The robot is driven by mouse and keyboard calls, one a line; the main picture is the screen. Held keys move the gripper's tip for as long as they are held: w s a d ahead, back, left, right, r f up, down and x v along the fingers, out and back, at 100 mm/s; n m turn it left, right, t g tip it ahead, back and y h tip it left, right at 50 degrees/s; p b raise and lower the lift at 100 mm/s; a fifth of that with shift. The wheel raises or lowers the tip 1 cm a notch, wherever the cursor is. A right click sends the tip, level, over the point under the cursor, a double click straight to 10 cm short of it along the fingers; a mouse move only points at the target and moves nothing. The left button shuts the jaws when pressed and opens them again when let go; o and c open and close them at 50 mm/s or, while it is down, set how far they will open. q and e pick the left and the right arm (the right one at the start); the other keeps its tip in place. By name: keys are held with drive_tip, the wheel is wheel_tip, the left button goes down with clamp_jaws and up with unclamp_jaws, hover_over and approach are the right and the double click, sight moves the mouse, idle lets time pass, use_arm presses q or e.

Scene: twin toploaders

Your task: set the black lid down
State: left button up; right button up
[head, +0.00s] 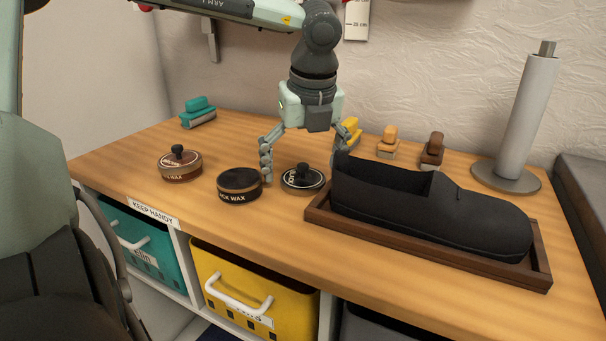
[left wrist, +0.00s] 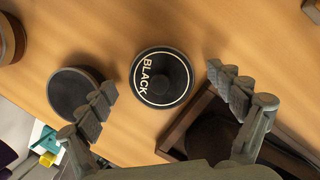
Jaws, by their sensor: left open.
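The black lid (head: 302,180), with a knob on top, lies flat on the wooden table between the black wax tin and the shoe tray. In the left wrist view the lid (left wrist: 161,78) shows the word BLACK and sits between my spread fingers, touching neither. My left gripper (head: 307,157) is open above and around the lid; it also shows in the left wrist view (left wrist: 162,101). The black wax tin (head: 239,186) stands uncovered just left of the lid, close to one finger; it also shows in the left wrist view (left wrist: 75,93). My right gripper is not in view.
A brown wax tin with a knobbed lid (head: 180,164) stands further left. A black shoe (head: 432,210) lies in a wooden tray (head: 420,254) on the right. Several brushes, including a teal one (head: 198,113), stand at the back. A grey post (head: 522,120) stands back right.

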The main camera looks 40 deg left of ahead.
use_arm(q)
drive_tip(key=shift+c, duration=0.6)
drive_tip(key=c, duration=0.9)
